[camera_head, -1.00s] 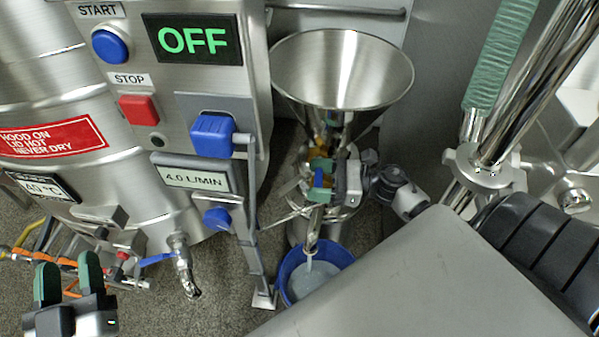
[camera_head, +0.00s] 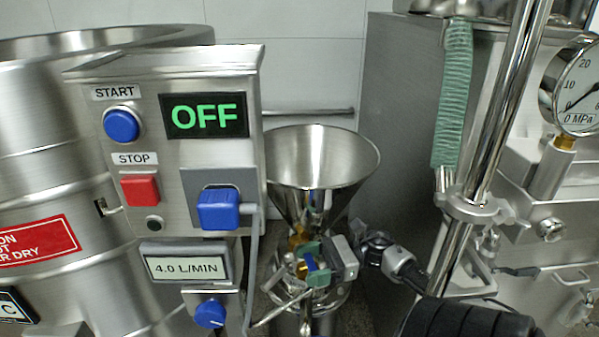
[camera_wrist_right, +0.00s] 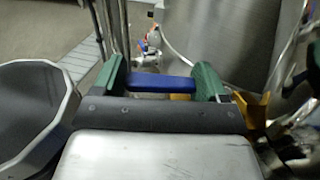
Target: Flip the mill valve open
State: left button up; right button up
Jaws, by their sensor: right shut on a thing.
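The steel mill funnel (camera_head: 322,170) stands right of the control box in the head view, with brass valve parts (camera_head: 298,239) below it. My right gripper (camera_head: 312,264) comes in from the right under the funnel. Its green fingers are shut on the blue valve handle (camera_head: 309,262). In the right wrist view, the blue handle (camera_wrist_right: 160,83) spans the space between the two green fingertips, with a yellow brass part (camera_wrist_right: 252,106) to the right. The gripper partly hides the valve, and I cannot tell its exact turn. My left gripper is not in view.
The control box display (camera_head: 204,116) reads OFF, above a blue knob switch (camera_head: 218,209). A flow panel (camera_head: 186,267) reads 4.0 L/MIN. A steel column (camera_head: 497,130) and a pressure gauge (camera_head: 578,90) stand to the right. A large steel tank (camera_head: 45,190) is at left.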

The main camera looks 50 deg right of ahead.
jog(key=shift+s+f, duration=0.1)
jog(key=shift+f, duration=0.05)
jog(key=o, duration=1.3)
jog(key=shift+r, duration=0.2)
